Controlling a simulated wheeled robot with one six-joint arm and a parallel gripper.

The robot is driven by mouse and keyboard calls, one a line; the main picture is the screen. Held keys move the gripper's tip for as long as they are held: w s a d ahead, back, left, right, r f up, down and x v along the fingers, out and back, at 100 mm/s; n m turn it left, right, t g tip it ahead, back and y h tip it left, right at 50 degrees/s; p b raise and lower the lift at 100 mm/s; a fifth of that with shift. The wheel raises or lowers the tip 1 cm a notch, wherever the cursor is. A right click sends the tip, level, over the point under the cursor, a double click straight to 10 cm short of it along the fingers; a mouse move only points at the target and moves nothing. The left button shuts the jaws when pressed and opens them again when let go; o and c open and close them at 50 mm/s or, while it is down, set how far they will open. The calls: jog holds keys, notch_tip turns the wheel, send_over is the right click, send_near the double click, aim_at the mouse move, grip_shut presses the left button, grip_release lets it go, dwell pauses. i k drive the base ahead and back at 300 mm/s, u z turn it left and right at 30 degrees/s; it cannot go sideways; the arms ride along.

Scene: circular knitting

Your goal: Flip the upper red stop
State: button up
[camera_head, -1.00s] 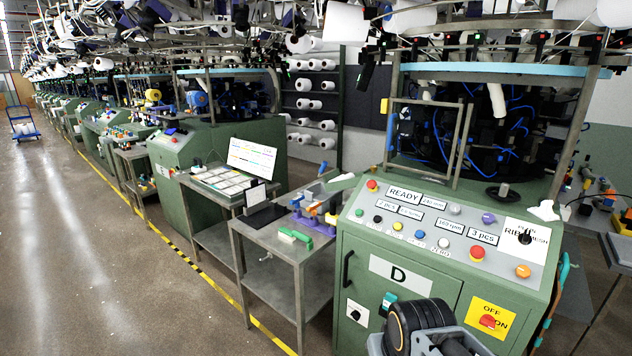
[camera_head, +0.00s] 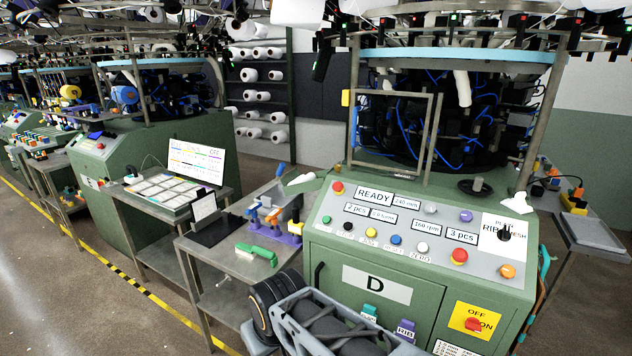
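Two red buttons show on the sloped grey panel (camera_head: 330,222) of the green machine marked D. One red button (camera_head: 337,188) is at the panel's upper left, beside the READY display. Another red button (camera_head: 459,256) with a yellow collar is lower and to the right. A red rotary switch (camera_head: 473,324) sits on a yellow OFF/ON plate on the machine's front, below the panel. Which of these is the upper red stop cannot be told from labels. My arm (camera_head: 330,325) shows at the bottom, in front of the cabinet door; my gripper's fingertips are not visible.
A metal side table (camera_head: 232,262) left of the machine holds a green-handled tool and several coloured tools. A hinged metal frame (camera_head: 425,135) stands above the panel. A black handwheel (camera_head: 476,187) is behind the panel. Open floor lies at the left.

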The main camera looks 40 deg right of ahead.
aim_at(338, 186)
jog(key=z, duration=0.45)
jog(key=i, duration=1)
jog(key=z, duration=0.7)
